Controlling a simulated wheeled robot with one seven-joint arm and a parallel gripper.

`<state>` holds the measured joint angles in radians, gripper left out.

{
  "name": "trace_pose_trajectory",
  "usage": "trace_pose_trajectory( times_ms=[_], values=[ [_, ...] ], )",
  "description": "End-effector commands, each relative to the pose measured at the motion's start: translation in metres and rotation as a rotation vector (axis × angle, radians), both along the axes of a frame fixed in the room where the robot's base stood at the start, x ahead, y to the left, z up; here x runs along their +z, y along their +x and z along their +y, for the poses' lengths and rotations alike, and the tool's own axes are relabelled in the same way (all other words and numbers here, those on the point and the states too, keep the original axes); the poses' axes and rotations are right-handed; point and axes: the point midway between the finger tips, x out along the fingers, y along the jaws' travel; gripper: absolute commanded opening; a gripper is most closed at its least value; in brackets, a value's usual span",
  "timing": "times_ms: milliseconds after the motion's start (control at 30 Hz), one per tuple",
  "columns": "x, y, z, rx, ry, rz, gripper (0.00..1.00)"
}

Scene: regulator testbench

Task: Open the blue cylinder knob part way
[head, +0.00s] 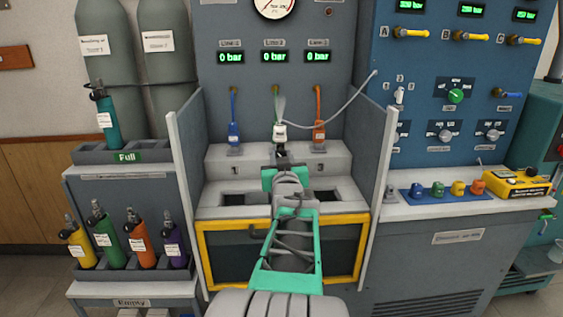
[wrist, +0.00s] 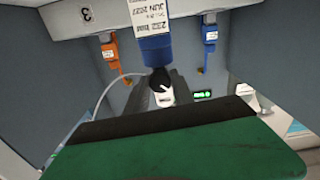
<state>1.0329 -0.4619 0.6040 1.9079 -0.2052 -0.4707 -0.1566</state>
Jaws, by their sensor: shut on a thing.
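The blue cylinder (wrist: 155,50) shows at the top middle of the wrist view, with a white label reading 232 bar, JUN 2027. Its dark knob (wrist: 160,77) sits at the cylinder's end, between my gripper's fingers (wrist: 162,90). The fingers are shut on the knob; the exact contact is partly hidden. In the head view my gripper (head: 282,168) is at the middle bay of the bench, in front of the white-and-green connector (head: 279,132). My arm hides the blue cylinder there.
A blue connector (head: 234,132) and an orange connector (head: 319,130) hang on either side. Grey side panels (head: 187,190) flank the bay, and a yellow-framed door (head: 345,250) is below. A thin hose (head: 345,98) loops to the right. Line displays read 0 bar.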

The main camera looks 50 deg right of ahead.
Motion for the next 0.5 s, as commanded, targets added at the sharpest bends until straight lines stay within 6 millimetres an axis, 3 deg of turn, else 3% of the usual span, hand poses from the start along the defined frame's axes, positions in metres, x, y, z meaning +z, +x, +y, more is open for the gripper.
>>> trace_pose_trajectory(
  times_ms=[267,300,500],
  values=[
    [0.0000,0.0000,0.0000,0.000,0.001,0.001,0.00],
    [0.0000,0.0000,0.0000,0.000,0.001,-0.001,0.32],
    [0.0000,0.0000,0.0000,0.000,0.001,-0.001,0.48]
  ],
)
